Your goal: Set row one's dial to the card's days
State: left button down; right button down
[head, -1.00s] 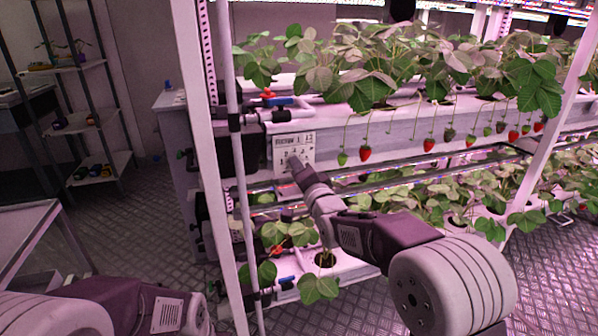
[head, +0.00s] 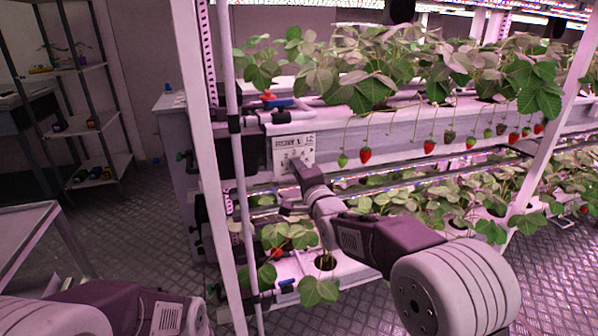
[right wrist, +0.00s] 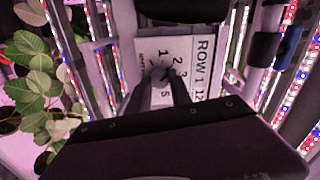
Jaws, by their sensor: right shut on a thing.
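Row one's dial plate (head: 290,142) is a white panel on the end of the upper rack's trough. In the right wrist view the plate (right wrist: 203,72) reads "ROW 1" and "12", with numbers such as 1, 2, 3 and 5 around a small dial knob (right wrist: 161,75). My right gripper (head: 298,164) is at the lower part of the plate. In the right wrist view my right gripper (right wrist: 161,82) is shut on the knob, its fingers covering part of the scale. The knob's exact setting is hard to read. I make out no separate card. My left gripper is out of view.
White rack posts (head: 209,150) stand left of the plate, by a pipe with a blue-handled valve (head: 280,102). Strawberry plants (head: 390,70) with hanging berries (head: 365,155) are to the right. A lower plant row (head: 430,195) lies behind my right arm.

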jog(key=c, duration=1.2)
grip_release()
jog(key=shift+o, duration=0.2)
jog(key=p+v, duration=0.1)
jog(key=v, duration=0.8)
